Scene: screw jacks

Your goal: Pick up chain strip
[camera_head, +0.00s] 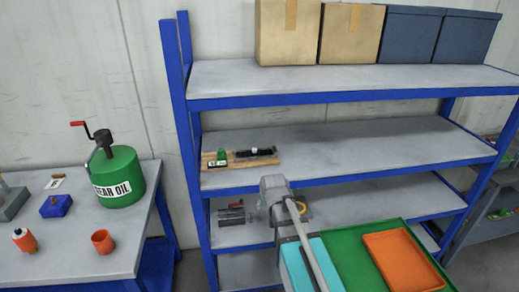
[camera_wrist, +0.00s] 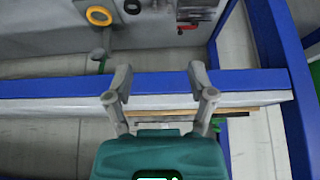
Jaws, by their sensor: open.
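A long dark piece that looks like the chain strip (camera_head: 256,152) lies on a wooden board (camera_head: 213,165) on the middle shelf in the head view. Its links are too small to make out. A small green and white item (camera_head: 219,158) stands beside it at the left end of the board. In the wrist view my gripper (camera_wrist: 157,78) is open and empty, with its two fingers spread in front of the blue shelf edge. The board's edge (camera_wrist: 245,110) shows beyond the right finger; the dark piece cannot be made out there.
The blue shelf frame (camera_head: 350,95) has a front rail (camera_wrist: 60,85) close to my fingers. A lower shelf holds dark tools (camera_head: 232,213) and a yellow ring (camera_wrist: 99,16). The middle shelf is clear to the right. A gear oil can (camera_head: 121,180) stands on the left table.

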